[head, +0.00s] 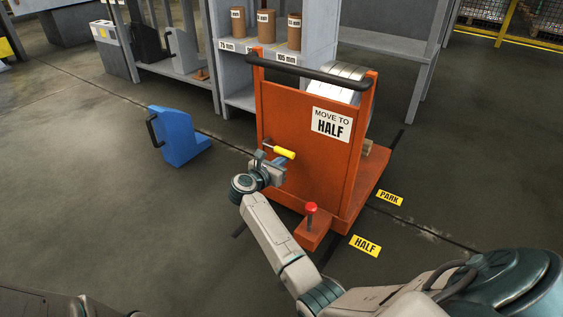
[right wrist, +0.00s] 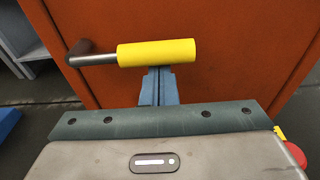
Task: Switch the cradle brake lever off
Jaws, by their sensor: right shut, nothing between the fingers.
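The cradle (head: 300,130) is an orange wheeled cart with a black push bar and a sign reading "MOVE TO HALF". A lever with a yellow grip (head: 285,153) on a metal rod sticks out from its panel. In the right wrist view the lever's yellow grip (right wrist: 157,52) lies level, with the rod bending into the panel at the left. My right gripper (head: 279,161) is shut and empty. Its blue fingertips (right wrist: 158,76) are just below the yellow grip; I cannot tell if they touch it. My left gripper is not in view.
A red knob (head: 311,207) stands on an orange block at the cart's lower front. Yellow floor labels PARK (head: 390,198) and HALF (head: 365,245) lie to the right. A blue stand (head: 175,138) is on the left. A grey shelf (head: 232,60) is behind.

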